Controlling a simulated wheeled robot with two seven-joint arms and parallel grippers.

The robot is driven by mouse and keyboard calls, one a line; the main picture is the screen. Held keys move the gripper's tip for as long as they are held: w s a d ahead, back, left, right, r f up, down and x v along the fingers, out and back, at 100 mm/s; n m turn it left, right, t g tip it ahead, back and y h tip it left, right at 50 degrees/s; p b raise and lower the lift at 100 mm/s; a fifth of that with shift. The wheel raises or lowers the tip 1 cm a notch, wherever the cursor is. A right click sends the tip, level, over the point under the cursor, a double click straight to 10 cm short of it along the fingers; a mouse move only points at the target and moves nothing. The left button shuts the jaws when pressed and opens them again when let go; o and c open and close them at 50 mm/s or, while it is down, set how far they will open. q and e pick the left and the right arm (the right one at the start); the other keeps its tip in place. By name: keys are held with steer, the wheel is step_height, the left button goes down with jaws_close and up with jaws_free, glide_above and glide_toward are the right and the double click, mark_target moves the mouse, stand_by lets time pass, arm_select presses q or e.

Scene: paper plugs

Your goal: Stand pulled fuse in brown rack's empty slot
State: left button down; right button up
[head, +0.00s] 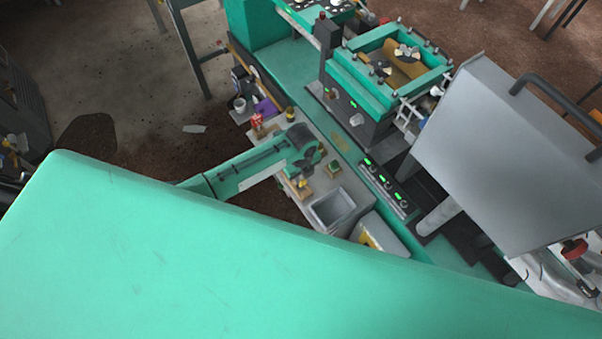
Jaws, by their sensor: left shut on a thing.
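My left arm comes in from the left, and its gripper (308,162) is low over the grey bench top. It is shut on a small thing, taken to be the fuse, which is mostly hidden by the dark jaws. A small brown block (301,188), perhaps the brown rack, sits just below the gripper in the picture. Its slots are too small to make out. Another brownish holder (264,131) with a red piece stands farther back on the left. My right gripper is not in view.
A small green block (333,169) lies right of the gripper, and an open grey bin (332,209) stands in front. A control strip with green lights (385,185) runs along the right. A large teal surface covers the lower picture.

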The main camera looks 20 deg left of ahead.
mark_target(301, 180)
arm_select(q)
steer(key=shift+f, duration=0.25)
steer(key=shift+f+b, duration=0.95)
steer(key=shift+f, duration=0.55)
steer(key=c, duration=1.2)
jaws_free()
steer(key=shift+r+p, duration=1.2)
steer(key=shift+r, duration=2.25)
